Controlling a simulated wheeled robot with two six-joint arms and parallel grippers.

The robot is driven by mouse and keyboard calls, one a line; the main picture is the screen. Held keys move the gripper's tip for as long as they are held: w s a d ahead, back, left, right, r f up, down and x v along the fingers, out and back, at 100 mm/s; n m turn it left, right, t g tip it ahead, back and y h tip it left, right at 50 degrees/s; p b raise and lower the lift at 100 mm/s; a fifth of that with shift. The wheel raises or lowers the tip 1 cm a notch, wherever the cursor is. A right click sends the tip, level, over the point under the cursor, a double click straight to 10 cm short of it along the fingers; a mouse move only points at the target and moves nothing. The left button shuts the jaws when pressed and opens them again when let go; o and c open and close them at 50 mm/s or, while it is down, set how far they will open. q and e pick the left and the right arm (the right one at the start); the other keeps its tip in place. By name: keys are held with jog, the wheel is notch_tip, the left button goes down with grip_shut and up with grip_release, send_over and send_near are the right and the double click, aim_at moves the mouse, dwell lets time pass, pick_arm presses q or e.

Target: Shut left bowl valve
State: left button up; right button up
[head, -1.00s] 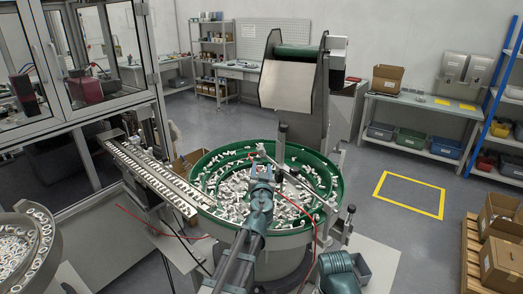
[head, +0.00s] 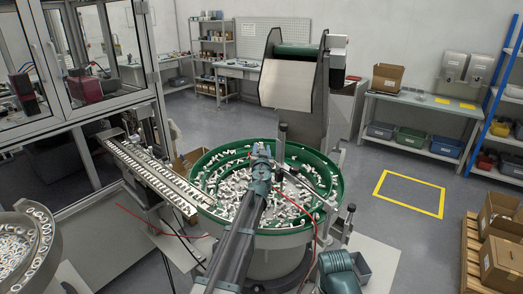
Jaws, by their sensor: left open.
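A large green-rimmed bowl (head: 334,188) full of small white parts stands in the middle of the head view. My left arm reaches up from the bottom over this bowl. My left gripper (head: 262,150) is open, over the far part of the bowl near a thin metal bar. Its jaws are small, and I see nothing held in them. I cannot make out a valve clearly; the gripper hides what lies directly behind it. A second, metal bowl (head: 47,229) with white rings is cut off at the lower left. My right gripper is out of the picture.
A straight metal track (head: 150,175) runs from the green bowl to the glazed cabinet. A hopper with a pale front (head: 287,84) stands behind the bowl. A red hose (head: 316,232) hangs over its near rim. Boxes on a pallet (head: 498,252) stand at right; the yellow-marked floor is clear.

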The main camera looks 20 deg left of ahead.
pick_arm(q)
grip_shut()
jog(key=shift+s, duration=0.1)
dwell(0.3)
jog(key=a+m+g+h, duration=0.1)
jog(key=m+h, duration=0.2)
jog(key=h, duration=0.2)
jog(key=a+m+g+h, duration=0.1)
jog(key=m+h, duration=0.3)
jog(key=h, duration=0.2)
jog(key=w+a+m+g+h, duration=0.1)
jog(key=m+g+h, duration=0.1)
jog(key=m+h, duration=0.2)
jog(key=shift+a+h, duration=0.25)
jog(key=shift+h, duration=0.55)
jog(key=shift+m+h, duration=0.3)
jog(key=shift+m, duration=0.1)
grip_release()
